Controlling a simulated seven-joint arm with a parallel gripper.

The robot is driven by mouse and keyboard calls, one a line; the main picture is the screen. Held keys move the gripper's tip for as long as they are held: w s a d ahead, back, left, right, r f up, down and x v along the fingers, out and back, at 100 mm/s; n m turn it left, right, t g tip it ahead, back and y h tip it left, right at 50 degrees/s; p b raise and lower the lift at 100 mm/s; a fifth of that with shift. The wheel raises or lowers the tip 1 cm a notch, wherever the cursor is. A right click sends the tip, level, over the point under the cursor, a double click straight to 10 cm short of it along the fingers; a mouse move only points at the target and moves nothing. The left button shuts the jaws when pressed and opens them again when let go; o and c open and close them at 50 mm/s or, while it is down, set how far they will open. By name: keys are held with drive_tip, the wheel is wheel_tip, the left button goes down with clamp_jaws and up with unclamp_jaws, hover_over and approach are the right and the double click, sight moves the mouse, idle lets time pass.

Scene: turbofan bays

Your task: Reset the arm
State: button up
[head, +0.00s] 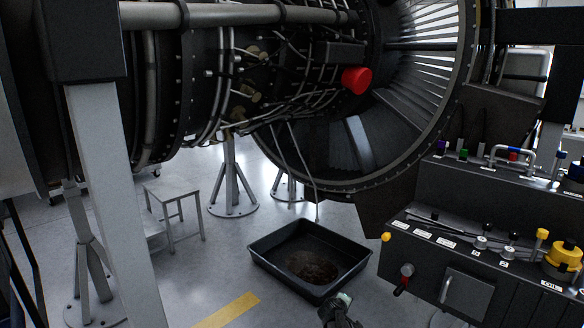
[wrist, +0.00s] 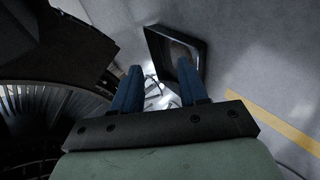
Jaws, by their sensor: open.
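My gripper (wrist: 159,72) shows in the wrist view with its two blue fingers apart and nothing between them. A dark drip tray (wrist: 152,45) is on the floor beyond the fingertips. The same black tray (head: 265,264) shows in the head view, with a dark brown stain or puddle in its bottom. At the bottom edge of the head view, a small dark and pale-green part, perhaps of my arm, shows just in front of the tray; the fingers cannot be made out there.
A large turbofan engine (head: 180,75) with a red cap (head: 356,80) hangs above the floor on stands (head: 231,180). A grey step stool (head: 172,190) is at left. Yellow floor tape (head: 228,311) marks open floor.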

drive_tip(key=s+d+f+m+g, duration=0.1)
drive_tip(key=s+f+m+g, duration=0.15)
drive_tip(key=s+f, duration=0.6)
drive_tip(key=s+f+m+g+y, duration=0.1)
drive_tip(key=s+f+g, duration=0.3)
drive_tip(key=s, duration=0.8)
drive_tip(key=s+d+f+m+g, duration=0.1)
drive_tip(key=s+f+m+g, duration=0.1)
drive_tip(key=s+f, duration=0.65)
drive_tip(key=s+a+f+m+g+y, duration=0.1)
drive_tip(key=s+a+m+g+y, duration=0.1)
drive_tip(key=s, duration=1.3)
drive_tip(key=s+a+f+m+g+y, duration=0.1)
drive_tip(key=s+g, duration=0.4)
drive_tip(key=s, duration=1)
drive_tip(key=shift+a+m+y, duration=0.6)
drive_tip(key=shift+a+m, duration=0.05)
drive_tip(key=shift+a, duration=0.35)
drive_tip(key=shift+s, duration=0.1)
